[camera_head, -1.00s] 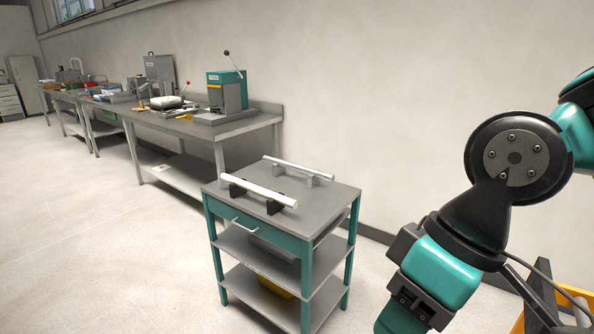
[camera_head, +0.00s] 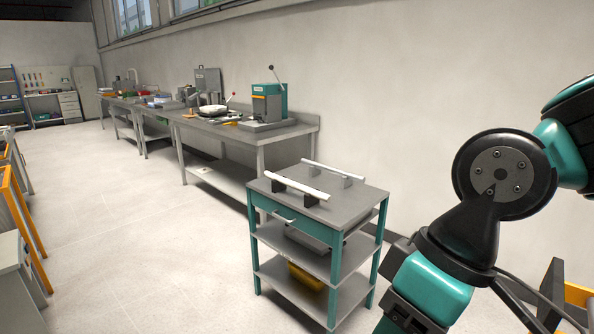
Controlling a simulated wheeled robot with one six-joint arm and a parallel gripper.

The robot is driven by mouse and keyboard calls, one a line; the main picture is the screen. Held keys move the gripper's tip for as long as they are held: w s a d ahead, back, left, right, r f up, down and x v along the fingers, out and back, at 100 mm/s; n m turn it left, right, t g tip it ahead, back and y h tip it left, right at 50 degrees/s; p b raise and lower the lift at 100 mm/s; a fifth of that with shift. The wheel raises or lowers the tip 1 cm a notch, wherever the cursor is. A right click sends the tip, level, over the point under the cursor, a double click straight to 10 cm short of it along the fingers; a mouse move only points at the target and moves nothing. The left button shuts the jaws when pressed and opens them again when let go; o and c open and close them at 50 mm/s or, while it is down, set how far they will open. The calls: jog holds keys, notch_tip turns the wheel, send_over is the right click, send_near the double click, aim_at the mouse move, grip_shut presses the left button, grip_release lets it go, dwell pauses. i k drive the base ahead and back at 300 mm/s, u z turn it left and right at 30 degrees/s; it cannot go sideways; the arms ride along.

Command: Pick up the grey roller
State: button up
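Two light rod-like rollers lie on the top of a grey and teal cart (camera_head: 345,212), each held up on small supports. The near roller (camera_head: 295,186) is whitish and rests on two dark blocks. In the earlier frame the far one looks greyer and more metallic; now the two are hard to tell apart by colour. My arm fills the right side, to the right of the cart. My gripper is out of the frame.
A long workbench (camera_head: 272,133) with a teal press (camera_head: 270,103) stands along the wall behind the cart. A yellow bin (camera_head: 306,278) sits on the cart's bottom shelf. An orange-framed stand (camera_head: 25,215) is at the left edge. The floor (camera_head: 150,240) between is clear.

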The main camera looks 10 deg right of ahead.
aim_at(359, 179)
jog(key=u, duration=0.65)
jog(key=i, duration=1.25)
jog(key=u, duration=0.4)
jog(key=i, duration=1.15)
jog(key=z, duration=0.8)
jog(key=i, duration=0.7)
jog(key=z, duration=1.2)
jog(key=i, duration=0.5)
jog(key=z, duration=0.45)
